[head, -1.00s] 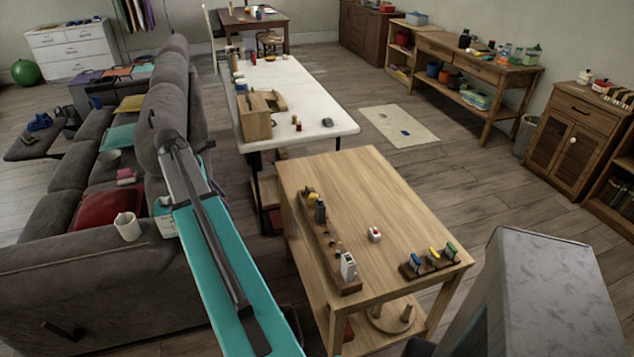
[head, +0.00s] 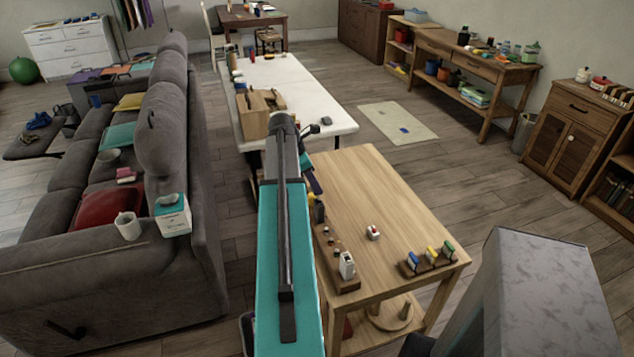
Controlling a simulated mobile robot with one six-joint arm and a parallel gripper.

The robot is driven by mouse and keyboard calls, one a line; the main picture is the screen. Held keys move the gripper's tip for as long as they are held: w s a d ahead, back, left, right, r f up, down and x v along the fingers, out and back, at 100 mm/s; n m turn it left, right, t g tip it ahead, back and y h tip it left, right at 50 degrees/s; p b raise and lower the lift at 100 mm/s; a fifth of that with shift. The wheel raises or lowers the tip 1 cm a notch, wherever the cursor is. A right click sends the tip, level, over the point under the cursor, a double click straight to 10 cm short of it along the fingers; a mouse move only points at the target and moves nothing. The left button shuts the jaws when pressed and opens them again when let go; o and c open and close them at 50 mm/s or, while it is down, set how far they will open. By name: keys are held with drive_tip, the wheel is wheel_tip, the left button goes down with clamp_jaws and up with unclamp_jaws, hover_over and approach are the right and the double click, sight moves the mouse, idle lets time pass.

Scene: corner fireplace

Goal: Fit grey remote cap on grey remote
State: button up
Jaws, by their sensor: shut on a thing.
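My arm reaches forward over the left edge of the wooden table (head: 385,185). My gripper (head: 312,181) shows only as a small dark part beside the arm, above the table's far left corner. It is shut, but what it holds is too small and too hidden to make out. A dark grey upright piece (head: 319,212) stands on the table's long wooden rack (head: 345,286), just below the gripper. It may be the grey remote, but I cannot tell for sure. I cannot pick out the grey remote cap.
A white upright piece (head: 347,264) stands at the rack's near end. A red-and-white piece (head: 374,233) and a small stand (head: 428,268) with blue, yellow and green pieces sit on the table. The white table (head: 340,112) lies beyond, and the sofa (head: 190,190) is left.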

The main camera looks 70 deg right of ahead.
sight(320, 198)
drive_tip(key=shift+s+d, duration=0.25)
drive_tip(key=shift+s, duration=0.3)
drive_tip(key=shift+r+p, duration=0.1)
drive_tip(key=shift+p, duration=0.3)
drive_tip(key=shift+f+b, duration=0.3)
drive_tip(key=shift+f, duration=1)
drive_tip(key=shift+p, duration=0.7)
idle(0.5)
drive_tip(key=shift+f, duration=1.45)
idle(2.1)
drive_tip(key=o, duration=1)
drive_tip(key=shift+w+r+b, duration=0.1)
drive_tip(key=shift+b, duration=0.2)
